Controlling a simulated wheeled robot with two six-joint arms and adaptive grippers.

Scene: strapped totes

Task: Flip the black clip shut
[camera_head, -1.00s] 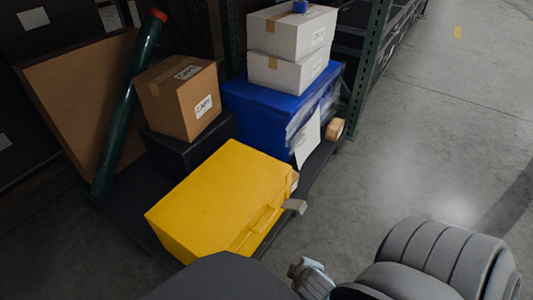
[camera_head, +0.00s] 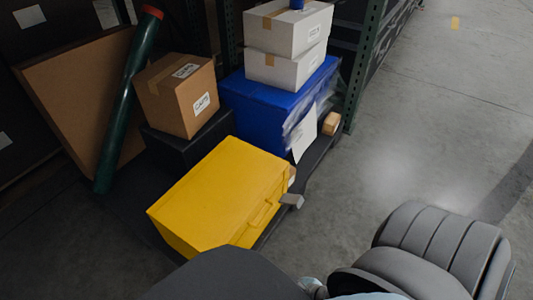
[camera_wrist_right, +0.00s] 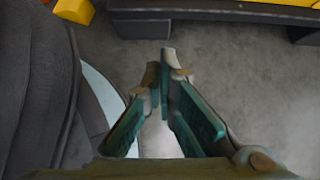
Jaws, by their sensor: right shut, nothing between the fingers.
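No black clip can be made out in either view. The yellow tote (camera_head: 217,195) stands on the low dark platform, with its handle on the side facing me. A small pale grey piece (camera_head: 292,200) sticks out by its right corner; I cannot tell what it is. My right gripper (camera_wrist_right: 166,62) is shut and empty in the right wrist view, with its fingertips together over bare floor and apart from any tote. In the head view it is mostly hidden behind my arm at the bottom edge. My left gripper is not in view.
A blue tote (camera_head: 260,117) with white boxes (camera_head: 290,30) on top stands behind. A cardboard box (camera_head: 178,95) sits on a black tote (camera_head: 187,148). A green tube (camera_head: 128,100) leans at the left. A green rack post (camera_head: 364,65) stands behind. The floor at right is clear.

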